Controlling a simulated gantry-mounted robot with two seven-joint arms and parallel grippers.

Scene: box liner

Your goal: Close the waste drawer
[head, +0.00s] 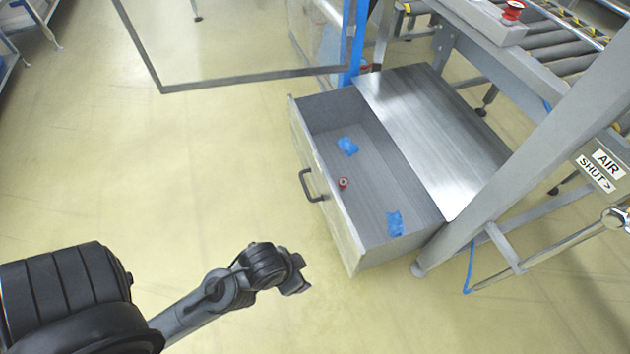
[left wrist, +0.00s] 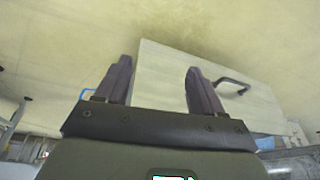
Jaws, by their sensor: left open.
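The waste drawer (head: 352,232) is pulled open from under a metal cover in the head view. Its dark handle (head: 310,186) is on the front panel, facing left. Inside lie two blue scraps and a small red and white item (head: 343,183). My left gripper (head: 303,276) is in front of the drawer, apart from it, below the handle in the picture. In the left wrist view, my left gripper (left wrist: 158,84) is open with nothing between its fingers. The drawer front (left wrist: 160,90) is beyond them, with the handle (left wrist: 232,84) right of the right finger. My right gripper is out of view.
The metal cover (head: 430,130) extends right of the drawer. A grey frame post (head: 540,150) stands by its near right corner. A clear framed panel (head: 240,45) with a blue post is at the top. The floor left of the drawer is clear.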

